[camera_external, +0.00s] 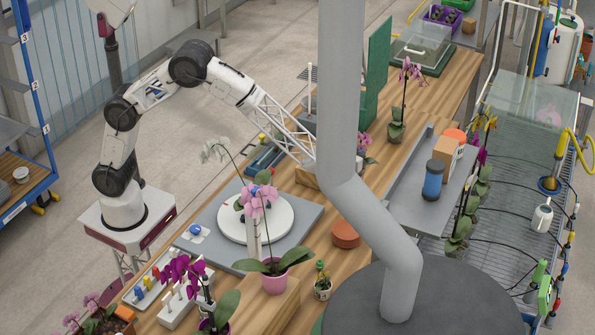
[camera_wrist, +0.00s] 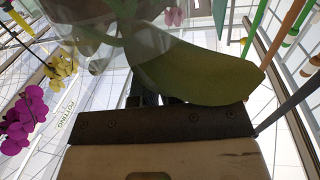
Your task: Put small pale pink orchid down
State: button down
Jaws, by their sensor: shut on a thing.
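The small pale pink orchid shows in the wrist view as a broad green leaf (camera_wrist: 195,70) by a clear, see-through pot, with pale pink petals at the top edge. My gripper (camera_wrist: 155,95) is shut on it; its fingers show only as dark parts largely covered by the leaf. In the external view my gripper is hidden behind the grey pipe. Pink blooms with leaves (camera_external: 365,143) stick out just right of the pipe, probably the same plant. I cannot tell whether its pot touches the bench.
A thick grey pipe (camera_external: 340,100) blocks part of the external view. A round white turntable (camera_external: 285,218) with a pink orchid in a pink pot (camera_external: 275,282) in front lies left of it. A grey shelf (camera_external: 405,207) with a blue jar (camera_external: 433,180) stands right. A taller orchid (camera_external: 396,131) stands behind.

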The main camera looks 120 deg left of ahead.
jog(key=shift+f, duration=3.05)
jog(key=shift+f, duration=1.85)
jog(key=shift+f, duration=0.2)
jog(key=c, duration=1.2)
grip_release()
jog(key=shift+c, duration=0.2)
jog(key=shift+r, duration=0.2)
jog(key=s+d, duration=0.1)
jog(key=d, duration=1.1)
jog(key=shift+s, duration=0.35)
